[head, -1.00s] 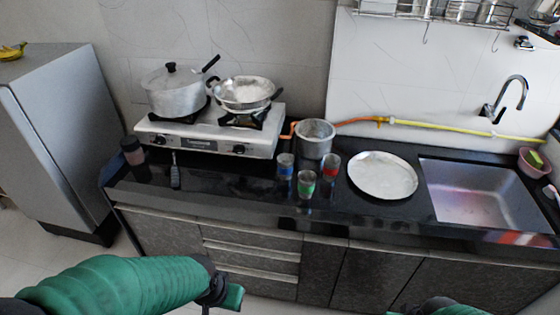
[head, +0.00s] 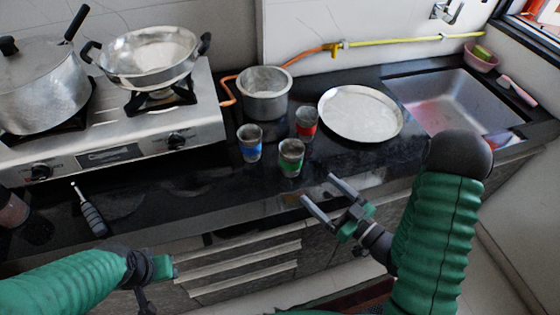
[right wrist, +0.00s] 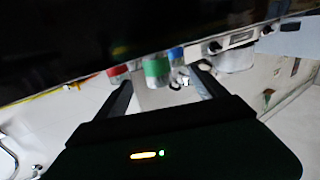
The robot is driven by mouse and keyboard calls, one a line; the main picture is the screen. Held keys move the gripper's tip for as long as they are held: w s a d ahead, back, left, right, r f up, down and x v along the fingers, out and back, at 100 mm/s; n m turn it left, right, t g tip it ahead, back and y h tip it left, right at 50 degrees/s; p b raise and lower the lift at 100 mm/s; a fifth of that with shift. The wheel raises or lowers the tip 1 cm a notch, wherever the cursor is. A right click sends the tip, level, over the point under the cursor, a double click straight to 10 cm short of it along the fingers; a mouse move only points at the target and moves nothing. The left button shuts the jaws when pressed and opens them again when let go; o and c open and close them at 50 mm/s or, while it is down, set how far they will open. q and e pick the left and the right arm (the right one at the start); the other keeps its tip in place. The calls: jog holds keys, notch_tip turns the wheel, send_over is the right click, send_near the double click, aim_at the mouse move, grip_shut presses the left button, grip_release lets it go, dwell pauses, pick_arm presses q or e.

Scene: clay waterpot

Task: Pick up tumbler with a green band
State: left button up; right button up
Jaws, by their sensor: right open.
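The metal tumbler with a green band (head: 291,158) stands upright near the counter's front, between the blue-banded tumbler (head: 250,143) and the red-banded tumbler (head: 306,123). My right gripper (head: 318,188) is open and empty, in front of and slightly right of the green-banded tumbler, apart from it. In the tilted right wrist view, the green-banded tumbler (right wrist: 157,68) shows beyond and between the two fingers (right wrist: 160,82). My left gripper (head: 160,268) is low at the left, in front of the drawers; its jaws cannot be made out.
A grey pot (head: 265,95) stands behind the tumblers, and a round metal plate (head: 361,113) lies right of them. The stove (head: 110,150) is at left, and a dark-handled utensil (head: 92,218) lies before it. The sink (head: 455,100) is at right.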

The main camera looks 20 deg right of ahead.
aim_at(298, 168)
jog(key=w, duration=0.1)
jog(key=w+a, duration=0.1)
jog(key=shift+w+a+r, duration=0.3)
jog(key=shift+w+r, duration=0.1)
jog(key=w, duration=0.1)
jog(key=w+f, duration=0.1)
jog(key=w, duration=0.2)
jog(key=shift+w+d+f, duration=0.15)
jog(key=shift+d, duration=0.15)
jog(key=w+a, duration=0.4)
jog(key=shift+r, duration=0.3)
jog(key=shift+d+f, duration=0.15)
jog(key=shift+d, duration=0.15)
jog(key=shift+c, duration=0.7)
jog(key=shift+d, duration=0.35)
jog(key=c, duration=0.5)
jog(key=shift+a, duration=0.15)
jog(key=c, duration=0.4)
pick_arm(q)
jog(key=shift+s+d+r, duration=0.1)
jog(key=shift+s+d, duration=0.35)
jog(key=shift+s, duration=0.1)
pick_arm(e)
jog(key=shift+a, duration=0.25)
jog(key=c, duration=0.4)
